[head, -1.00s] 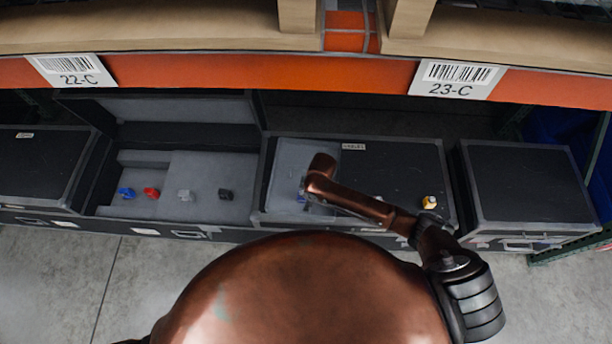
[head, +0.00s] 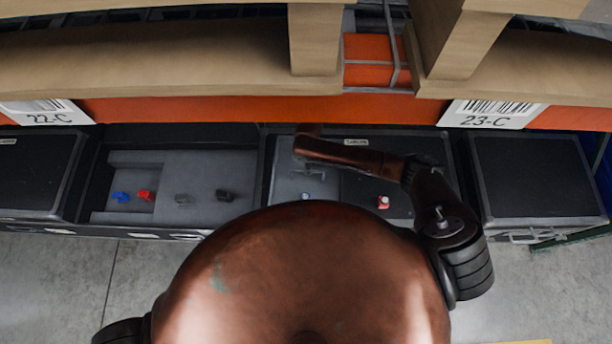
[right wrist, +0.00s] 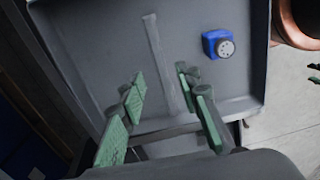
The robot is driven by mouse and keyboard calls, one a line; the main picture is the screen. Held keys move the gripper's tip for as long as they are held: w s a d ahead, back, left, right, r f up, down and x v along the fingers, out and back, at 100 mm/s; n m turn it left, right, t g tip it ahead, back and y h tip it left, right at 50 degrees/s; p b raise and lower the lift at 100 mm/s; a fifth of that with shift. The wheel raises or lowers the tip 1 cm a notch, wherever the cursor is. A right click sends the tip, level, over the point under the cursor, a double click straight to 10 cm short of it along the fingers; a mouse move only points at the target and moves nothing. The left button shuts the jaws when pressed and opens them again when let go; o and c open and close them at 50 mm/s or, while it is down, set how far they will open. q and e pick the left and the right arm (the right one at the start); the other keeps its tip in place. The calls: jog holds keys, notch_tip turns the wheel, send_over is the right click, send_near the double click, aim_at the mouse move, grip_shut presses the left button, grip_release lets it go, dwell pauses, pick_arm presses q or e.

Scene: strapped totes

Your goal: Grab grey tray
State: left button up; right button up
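The grey tray (head: 284,184) lies on the left part of a closed black case in the head view. It fills much of the right wrist view (right wrist: 95,50), with a raised lengthwise bar (right wrist: 160,50) in its middle and a blue item (right wrist: 218,44) in it. My right gripper (right wrist: 160,80) is open over the tray, with its green-padded fingers on either side of the bar. Whether the fingers touch the tray cannot be told. In the head view the right gripper (head: 311,173) hangs over the tray, small and dark. My left gripper is not in view.
An open black case (head: 220,160) with several small items stands left of the tray. A red and white item (head: 383,202) sits on the tray's case, right of the tray. Orange shelf beam (head: 270,110) runs behind and above my arm. Closed cases flank both sides.

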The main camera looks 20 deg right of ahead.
jog(key=f, duration=0.3)
jog(key=shift+s+a+f, duration=0.1)
jog(key=shift+a+f, duration=0.1)
jog(key=shift+f, duration=1)
jog(key=c, duration=0.8)
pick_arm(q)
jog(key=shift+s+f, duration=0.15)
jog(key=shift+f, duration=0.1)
pick_arm(e)
grip_shut()
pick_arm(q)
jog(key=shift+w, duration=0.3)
